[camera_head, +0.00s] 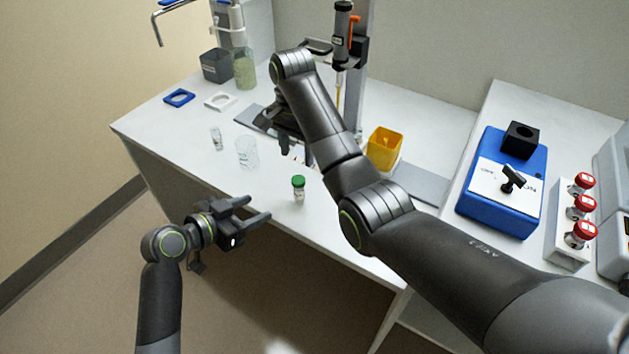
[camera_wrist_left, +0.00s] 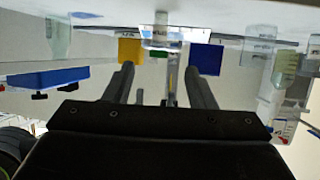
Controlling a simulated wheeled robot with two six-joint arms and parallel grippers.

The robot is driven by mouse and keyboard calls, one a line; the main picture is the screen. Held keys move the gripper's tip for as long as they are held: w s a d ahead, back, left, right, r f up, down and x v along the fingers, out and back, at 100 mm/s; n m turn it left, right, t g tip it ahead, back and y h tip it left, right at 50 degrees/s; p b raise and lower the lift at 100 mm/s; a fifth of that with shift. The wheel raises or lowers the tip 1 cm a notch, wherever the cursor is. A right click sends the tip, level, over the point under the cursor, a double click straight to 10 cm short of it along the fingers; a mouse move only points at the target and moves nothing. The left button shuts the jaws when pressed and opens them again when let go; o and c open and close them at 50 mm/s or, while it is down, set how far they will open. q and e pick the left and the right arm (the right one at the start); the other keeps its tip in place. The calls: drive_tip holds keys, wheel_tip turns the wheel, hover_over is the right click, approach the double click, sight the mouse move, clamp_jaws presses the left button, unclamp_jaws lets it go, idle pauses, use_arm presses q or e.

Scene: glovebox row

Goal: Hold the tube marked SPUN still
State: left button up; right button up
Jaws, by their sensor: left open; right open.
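A small tube with a green cap (camera_head: 298,188) stands upright near the front edge of the white bench; its label is too small to read. In the left wrist view, which looks upside down, the tube (camera_wrist_left: 160,34) hangs cap-down in the picture, centred beyond my fingers. My left gripper (camera_head: 259,208) is open and empty, just left of the tube at the bench edge, its fingers pointing towards it but apart from it. Its two fingers (camera_wrist_left: 158,78) also show spread in the left wrist view. My right gripper (camera_head: 295,148) is over the bench behind the tube, partly hidden by its arm.
A clear beaker (camera_head: 247,153) and a small labelled vial (camera_head: 216,138) stand left of the tube. A yellow container (camera_head: 384,148) stands behind my right arm. Bare bench surrounds the green-capped tube.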

sight(296, 191)
use_arm(q)
drive_tip(key=x, duration=1.7)
drive_tip(key=shift+w+d, duration=0.15)
drive_tip(key=shift+d, duration=0.05)
clamp_jaws()
